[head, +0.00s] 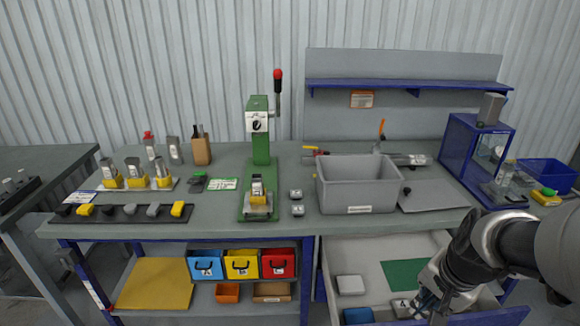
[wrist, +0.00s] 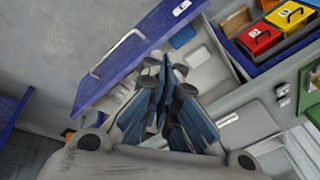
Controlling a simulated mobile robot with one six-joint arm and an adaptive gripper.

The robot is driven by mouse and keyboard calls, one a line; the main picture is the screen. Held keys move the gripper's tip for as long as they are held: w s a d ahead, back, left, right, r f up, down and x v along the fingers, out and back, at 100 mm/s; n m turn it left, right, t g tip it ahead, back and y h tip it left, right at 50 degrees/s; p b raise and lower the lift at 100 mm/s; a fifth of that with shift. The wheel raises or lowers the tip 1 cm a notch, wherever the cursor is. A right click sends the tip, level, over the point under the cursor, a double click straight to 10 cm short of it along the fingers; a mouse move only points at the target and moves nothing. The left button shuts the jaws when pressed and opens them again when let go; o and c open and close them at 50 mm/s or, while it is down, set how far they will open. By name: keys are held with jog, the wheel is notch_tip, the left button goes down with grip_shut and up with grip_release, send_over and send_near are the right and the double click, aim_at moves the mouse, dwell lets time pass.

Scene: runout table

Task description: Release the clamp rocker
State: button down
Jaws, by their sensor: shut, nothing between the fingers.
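No part is plainly recognisable as the clamp rocker. A lever with an orange handle (head: 381,130) stands upright at the back of the bench behind the grey bin; its base is partly hidden. A green press (head: 260,145) with a red-knobbed lever and a dark knob on a white plate stands mid-bench, with a yellow and grey part (head: 258,198) on its base. My gripper (head: 425,302) is low at the right, over the open drawer (head: 340,252). Its blue-padded fingers (wrist: 160,95) are shut and empty in the wrist view. The arm hides part of the drawer.
The drawer holds a white box (head: 350,285), a green sheet (head: 402,273) and a blue box (head: 358,316). A grey bin (head: 357,185) stands on the bench above it. A blue-framed machine (head: 462,150) is at the right. The drawer front (wrist: 130,60) is close to my gripper.

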jog(key=s+a+r+n, duration=0.4)
jog(key=s+a+n, duration=0.1)
jog(key=s, duration=0.2)
jog(key=s+a+r+n+t, duration=0.1)
jog(key=s+a+r+n, duration=0.3)
jog(key=s+a, duration=0.2)
jog(key=shift+s+r+n, duration=0.3)
jog(key=shift+s+n, duration=0.1)
jog(key=shift+s, duration=0.75)
jog(key=shift+a, duration=0.1)
